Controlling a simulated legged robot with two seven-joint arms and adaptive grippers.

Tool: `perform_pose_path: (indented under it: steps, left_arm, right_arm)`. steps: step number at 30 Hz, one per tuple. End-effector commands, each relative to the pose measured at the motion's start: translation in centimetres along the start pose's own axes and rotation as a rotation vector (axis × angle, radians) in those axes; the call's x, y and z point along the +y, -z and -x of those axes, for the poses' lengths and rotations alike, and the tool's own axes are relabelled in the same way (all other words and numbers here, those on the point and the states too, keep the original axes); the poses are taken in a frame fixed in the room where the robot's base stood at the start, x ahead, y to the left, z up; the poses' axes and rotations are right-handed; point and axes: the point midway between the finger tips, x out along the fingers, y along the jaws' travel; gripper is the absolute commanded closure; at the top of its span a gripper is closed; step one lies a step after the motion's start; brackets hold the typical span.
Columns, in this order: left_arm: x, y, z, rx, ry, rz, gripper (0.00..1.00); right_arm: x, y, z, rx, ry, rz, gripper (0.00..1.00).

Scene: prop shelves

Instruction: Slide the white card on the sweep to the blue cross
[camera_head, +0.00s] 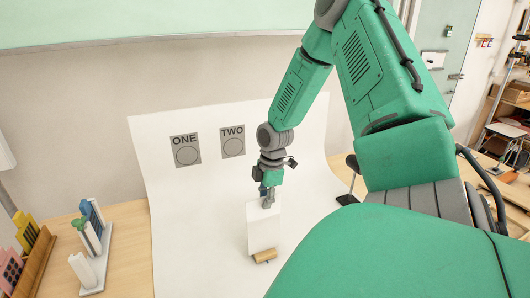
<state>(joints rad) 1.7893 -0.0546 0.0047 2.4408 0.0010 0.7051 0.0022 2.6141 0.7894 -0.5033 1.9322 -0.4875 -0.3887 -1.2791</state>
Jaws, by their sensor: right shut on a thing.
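The white card (263,234) stands roughly upright on the white sweep (190,240), with a small wooden block (265,256) at its foot. My right gripper (268,203) comes down from above and is shut on the card's top edge. A small blue patch (263,189) shows right beside the gripper; I cannot tell whether it is the blue cross or something else. No clear blue cross shows elsewhere on the sweep, and the card and gripper hide part of it. My left gripper is out of view.
Two grey signs, ONE (186,151) and TWO (232,142), are on the sweep's upright back. A rack (97,262) with upright pieces and a wooden tray (35,262) stand at the left. A dark stand (349,192) is to the right. The sweep left of the card is clear.

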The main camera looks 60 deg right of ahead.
Motion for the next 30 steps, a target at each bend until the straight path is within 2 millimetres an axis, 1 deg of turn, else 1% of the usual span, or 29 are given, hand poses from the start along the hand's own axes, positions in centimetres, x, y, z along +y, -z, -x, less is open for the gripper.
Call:
perform_pose_path:
  steps: [3, 6, 15, 19, 23, 30]
  left_arm:
    - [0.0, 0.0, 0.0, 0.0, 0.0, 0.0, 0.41]
    - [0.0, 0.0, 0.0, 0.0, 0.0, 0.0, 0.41]
    - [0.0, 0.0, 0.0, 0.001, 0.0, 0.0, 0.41]
    - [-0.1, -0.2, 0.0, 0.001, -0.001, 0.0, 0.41]
    - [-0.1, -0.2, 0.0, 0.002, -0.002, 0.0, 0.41]
    - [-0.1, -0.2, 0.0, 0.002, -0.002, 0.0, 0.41]
  right_arm:
    - [0.0, 0.0, 0.0, 0.0, -0.001, 0.0, 1.0]
    - [0.0, 0.0, 0.0, 0.0, -0.001, 0.0, 0.68]
    - [0.0, 0.0, 0.1, 0.0, -0.001, 0.0, 0.68]
    - [0.1, 0.1, 0.9, 0.001, -0.003, 0.001, 0.68]
    - [0.2, 0.1, 3.0, 0.002, -0.006, 0.001, 0.68]
    - [0.2, 0.1, 8.2, 0.002, -0.006, 0.001, 0.68]
